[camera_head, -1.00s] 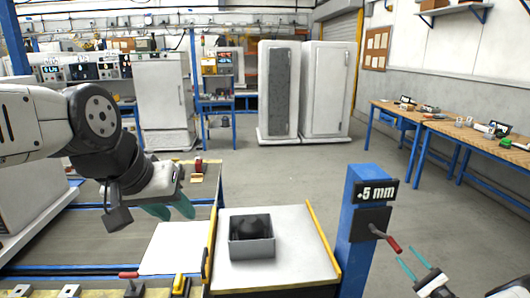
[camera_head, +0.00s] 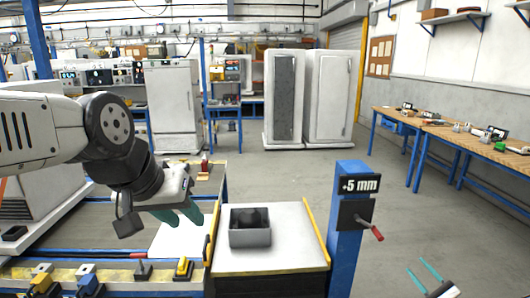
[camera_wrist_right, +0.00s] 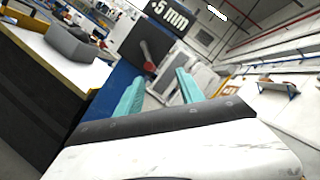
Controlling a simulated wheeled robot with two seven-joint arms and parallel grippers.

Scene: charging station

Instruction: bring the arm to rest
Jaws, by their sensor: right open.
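My right gripper (camera_head: 416,265) is at the lower right of the head view, with its two teal fingers apart and nothing between them. It also shows in the right wrist view (camera_wrist_right: 160,76). It is right of the blue post (camera_head: 346,250) and apart from the red-handled lever (camera_head: 376,233) on it. The lever also shows in the wrist view (camera_wrist_right: 148,56), beyond the fingers. My left gripper (camera_head: 180,216) hangs at the left with teal fingers pointing down, above the bench; its finger gap is not clear.
A grey box (camera_head: 250,238) with a dark object inside sits on a white-topped stand (camera_head: 270,258) with yellow edges. The post carries a "+5 mm" sign (camera_head: 360,184). A wooden workbench (camera_head: 475,145) stands at the right. The floor between is open.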

